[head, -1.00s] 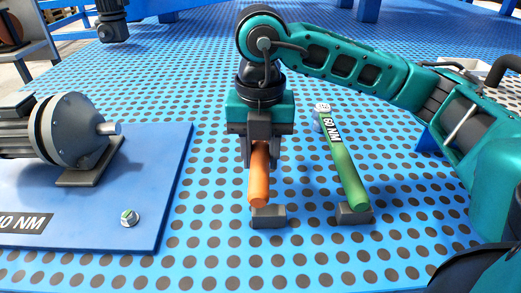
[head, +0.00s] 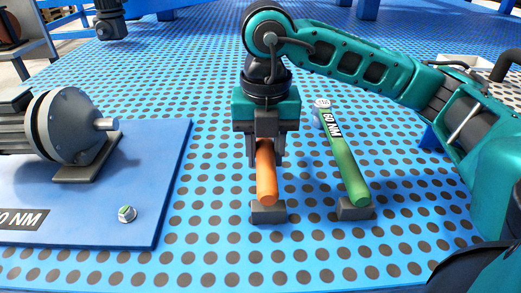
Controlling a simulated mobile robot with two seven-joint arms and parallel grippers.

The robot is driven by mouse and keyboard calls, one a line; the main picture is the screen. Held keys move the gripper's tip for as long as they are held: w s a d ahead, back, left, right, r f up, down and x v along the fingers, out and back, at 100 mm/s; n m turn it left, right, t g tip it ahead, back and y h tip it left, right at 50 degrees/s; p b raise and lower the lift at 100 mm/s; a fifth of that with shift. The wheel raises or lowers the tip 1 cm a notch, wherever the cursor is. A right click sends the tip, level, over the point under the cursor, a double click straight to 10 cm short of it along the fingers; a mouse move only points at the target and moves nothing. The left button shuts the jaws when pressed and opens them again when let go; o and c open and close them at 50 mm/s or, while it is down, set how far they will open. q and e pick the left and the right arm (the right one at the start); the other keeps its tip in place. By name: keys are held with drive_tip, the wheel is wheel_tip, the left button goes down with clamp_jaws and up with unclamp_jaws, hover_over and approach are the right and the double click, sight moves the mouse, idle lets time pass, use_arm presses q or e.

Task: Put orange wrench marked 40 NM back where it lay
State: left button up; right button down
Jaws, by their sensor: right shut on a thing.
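The orange wrench (head: 266,185) is in the head view, just right of the middle. Its handle points toward me and its near end is at a small dark grey rest block (head: 268,213). I cannot tell whether it bears on the block or hovers just above it. My right gripper (head: 266,158) comes down from above and is shut on the wrench. The gripper hides the wrench's far part, and I cannot see its marking. My left gripper is not in view.
A green wrench (head: 346,165) marked 60 NM lies to the right, its near end on another grey block (head: 355,208). The dotted table between is clear.

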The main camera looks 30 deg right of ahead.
use_arm(q)
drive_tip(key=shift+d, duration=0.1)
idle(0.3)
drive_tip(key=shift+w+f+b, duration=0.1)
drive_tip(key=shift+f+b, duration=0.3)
drive_tip(key=shift+b, duration=0.15)
use_arm(e)
drive_tip(key=shift+f, duration=0.6)
drive_tip(key=c, duration=0.7)
unclamp_jaws()
drive_tip(key=shift+o, duration=0.2)
wheel_tip(320, 180, up, 4)
drive_tip(key=p, duration=0.2)
drive_tip(key=shift+f+p, duration=0.2)
drive_tip(key=shift+p, duration=0.2)
wheel_tip(320, 180, up, 3)
drive_tip(key=shift+f+p, duration=0.2)
drive_tip(key=shift+p, duration=0.8)
drive_tip(key=shift+r+p, duration=0.7)
drive_tip(key=shift+r, duration=0.2)
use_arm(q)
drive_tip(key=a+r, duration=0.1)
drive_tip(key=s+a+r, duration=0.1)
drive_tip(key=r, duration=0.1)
